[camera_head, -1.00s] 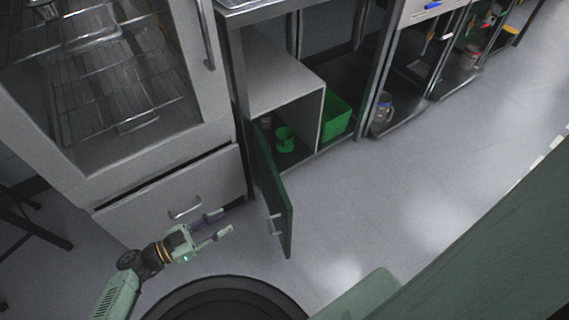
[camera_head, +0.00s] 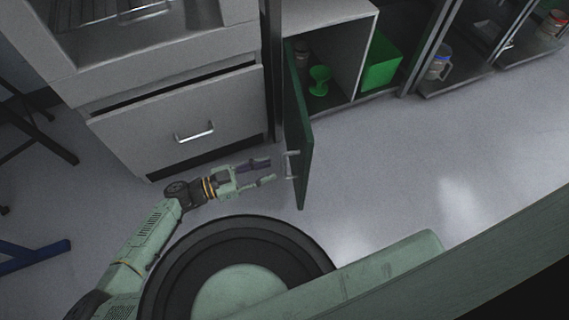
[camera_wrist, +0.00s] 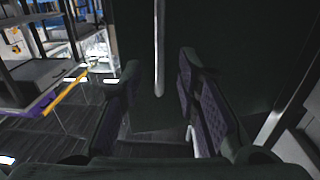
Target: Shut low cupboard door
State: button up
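The low cupboard door (camera_head: 302,125) is dark green and stands swung open, roughly square to the cupboard front. Its metal handle (camera_head: 292,165) is on the side facing my gripper. The cupboard (camera_head: 325,45) is grey and open, with a green goblet-shaped item (camera_head: 319,80) inside. My gripper (camera_head: 269,169) is open and empty, just left of the handle, with a small gap. In the wrist view the door (camera_wrist: 190,30) fills the middle, and the handle (camera_wrist: 159,50) runs upright ahead, between the two purple-padded fingers (camera_wrist: 158,92).
A grey drawer unit (camera_head: 185,120) with a handle stands left of the cupboard. A green bin (camera_head: 381,62) and a jug (camera_head: 438,66) sit on low shelves to the right. The floor (camera_head: 400,150) right of the door is clear. A blue bar (camera_head: 35,254) lies at lower left.

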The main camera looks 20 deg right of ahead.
aim_at(284, 164)
jog(key=d, duration=0.6)
jog(key=shift+s+d, duration=0.1)
jog(key=shift+c, duration=0.2)
grip_shut()
dwell(0.5)
